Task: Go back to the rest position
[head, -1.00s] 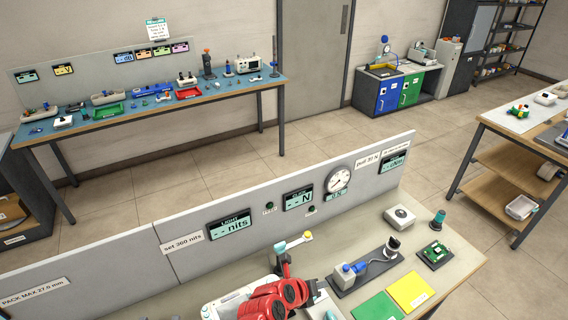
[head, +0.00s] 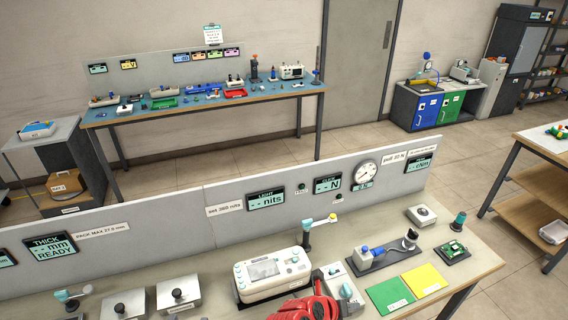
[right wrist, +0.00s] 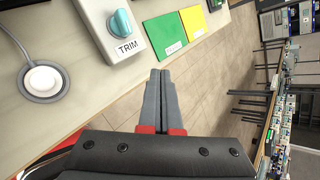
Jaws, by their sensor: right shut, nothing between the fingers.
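My right gripper (right wrist: 160,75) is shut and empty in the right wrist view, its grey fingertips together. It points past the bench edge toward the open floor. In the head view my red right arm comes in at the bottom centre, in front of the white tester (head: 272,275) and the box with a teal knob (head: 340,284). The fingers are not clear there. The same teal TRIM knob shows in the right wrist view (right wrist: 121,22). My left gripper is out of view.
The near bench (head: 232,309) carries a green card (head: 390,297), a yellow card (head: 424,280), a blue-and-grey fixture (head: 372,254) and a green circuit board (head: 450,250). A grey panel (head: 230,225) stands along its back. Open floor (head: 440,165) lies beyond.

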